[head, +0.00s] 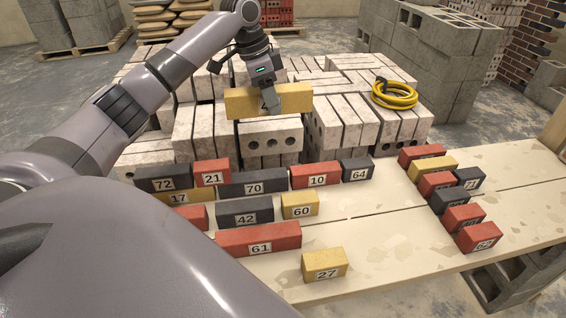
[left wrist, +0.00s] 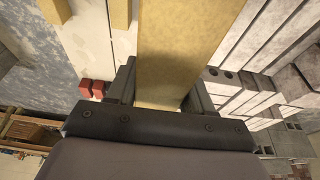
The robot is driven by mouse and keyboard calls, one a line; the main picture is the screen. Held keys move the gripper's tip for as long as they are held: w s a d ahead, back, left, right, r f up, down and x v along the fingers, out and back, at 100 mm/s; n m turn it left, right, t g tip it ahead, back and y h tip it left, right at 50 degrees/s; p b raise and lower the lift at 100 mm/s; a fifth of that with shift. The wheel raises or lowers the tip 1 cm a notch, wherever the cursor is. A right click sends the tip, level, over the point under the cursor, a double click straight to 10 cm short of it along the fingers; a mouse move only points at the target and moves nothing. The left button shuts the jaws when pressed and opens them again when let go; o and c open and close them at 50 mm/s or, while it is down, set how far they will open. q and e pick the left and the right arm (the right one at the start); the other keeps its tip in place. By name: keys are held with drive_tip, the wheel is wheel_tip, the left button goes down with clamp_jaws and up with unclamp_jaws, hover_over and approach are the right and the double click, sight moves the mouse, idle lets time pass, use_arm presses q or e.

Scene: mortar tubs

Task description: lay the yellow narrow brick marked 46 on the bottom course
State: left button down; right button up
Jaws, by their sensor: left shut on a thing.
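My left gripper (head: 268,92) is shut on a yellow brick (head: 240,104) and holds it level, above and beyond the numbered bricks. A finger covers most of its label, so I cannot read the number fully. In the left wrist view the same yellow brick (left wrist: 185,50) runs between the two fingers (left wrist: 160,92). Numbered bricks stand in rows on the pale boards, among them grey 72 (head: 150,184), red 21 (head: 205,179), grey 70 (head: 235,187), red 10 (head: 305,180) and grey 64 (head: 349,174). I cannot tell which row is the bottom course. My right gripper is not in view.
Nearer lie grey 42 (head: 228,218), yellow 60 (head: 287,210), red 61 (head: 235,246) and yellow 27 (head: 318,261). More bricks (head: 450,199) stand on the right of the boards (head: 385,225). Pale block stacks (head: 345,125) with a yellow hose coil (head: 394,96) rise behind. Bare board lies mid-right.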

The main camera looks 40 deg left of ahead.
use_arm(q)
drive_tip(key=b, duration=0.2)
hover_over(276, 173)
wheel_tip(276, 173, down, 12)
drive_tip(key=f, duration=0.1)
drive_tip(key=shift+s+a+f+b, duration=0.1)
drive_tip(key=shift+f+b, duration=0.05)
drive_tip(key=shift+f, duration=0.9)
drive_tip(key=shift+s+a+f+b, duration=0.1)
drive_tip(key=shift+s+f+b, duration=0.05)
drive_tip(key=shift+f, duration=0.85)
drive_tip(key=shift+s+a+f+b, duration=0.1)
drive_tip(key=shift+f+b, duration=0.05)
drive_tip(key=shift+f, duration=0.9)
drive_tip(key=shift+c, duration=2.2)
unclamp_jaws()
drive_tip(key=shift+f, duration=0.2)
drive_tip(key=p+v, duration=0.1)
drive_tip(key=v, duration=1.1)
drive_tip(key=shift+r+p, duration=0.2)
drive_tip(key=shift+p, duration=0.2)
